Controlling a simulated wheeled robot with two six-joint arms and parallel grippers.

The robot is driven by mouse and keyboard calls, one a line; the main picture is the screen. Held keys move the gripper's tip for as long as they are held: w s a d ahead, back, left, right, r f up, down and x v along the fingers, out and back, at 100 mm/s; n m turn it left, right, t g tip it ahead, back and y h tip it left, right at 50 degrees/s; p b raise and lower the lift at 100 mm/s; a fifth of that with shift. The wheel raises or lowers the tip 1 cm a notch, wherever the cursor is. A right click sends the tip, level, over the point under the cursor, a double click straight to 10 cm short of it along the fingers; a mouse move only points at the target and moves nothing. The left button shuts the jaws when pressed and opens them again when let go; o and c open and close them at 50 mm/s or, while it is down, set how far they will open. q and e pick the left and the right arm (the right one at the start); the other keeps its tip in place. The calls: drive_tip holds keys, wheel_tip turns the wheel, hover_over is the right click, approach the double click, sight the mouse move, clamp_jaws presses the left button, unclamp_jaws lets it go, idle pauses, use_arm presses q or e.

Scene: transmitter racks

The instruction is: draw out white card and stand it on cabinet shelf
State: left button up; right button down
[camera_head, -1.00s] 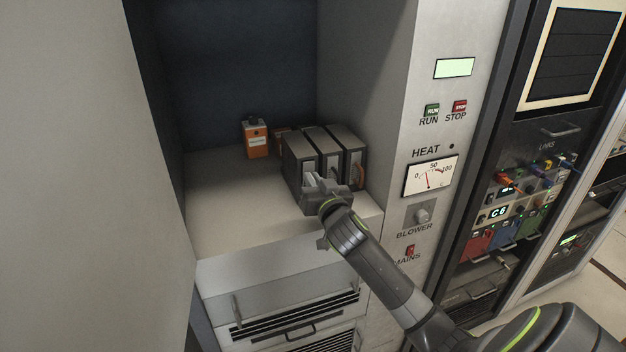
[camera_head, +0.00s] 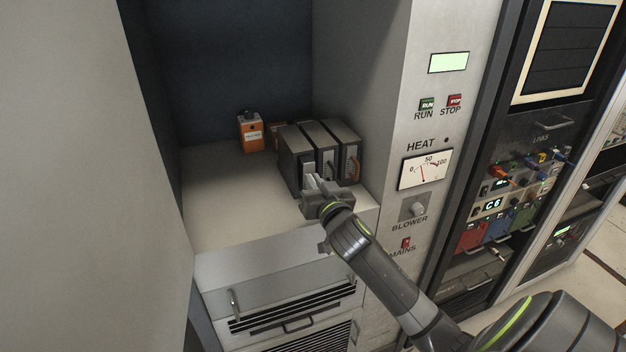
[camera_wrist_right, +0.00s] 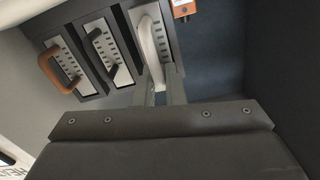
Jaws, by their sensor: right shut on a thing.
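Three dark upright cards stand side by side on the cabinet shelf (camera_head: 215,205). The white card (camera_head: 290,150), the one with the white handle, is the leftmost in the head view and the rightmost in the right wrist view, where its pale handle (camera_wrist_right: 149,40) shows. My right gripper (camera_head: 314,184) is at the front of this card, its fingers (camera_wrist_right: 160,85) shut on the lower part of the handle. The card is upright in the row; how far it is drawn out is hard to tell. My left gripper is out of view.
The black-handled card (camera_wrist_right: 104,48) and brown-handled card (camera_wrist_right: 59,64) stand close beside it. An orange box (camera_head: 251,133) stands at the back of the shelf. The shelf's left side is clear. A cabinet wall (camera_head: 385,90) is close on the right.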

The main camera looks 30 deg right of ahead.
drive_tip(key=shift+p+v, duration=0.3)
drive_tip(key=shift+v, duration=0.75)
drive_tip(key=shift+s+f, duration=0.2)
drive_tip(key=shift+s, duration=0.1)
drive_tip(key=shift+s+a, duration=0.2)
drive_tip(key=shift+s, duration=0.5)
drive_tip(key=c, duration=1.4)
unclamp_jaws()
drive_tip(key=shift+r, duration=0.15)
drive_tip(key=shift+c, duration=0.2)
drive_tip(key=v, duration=0.8)
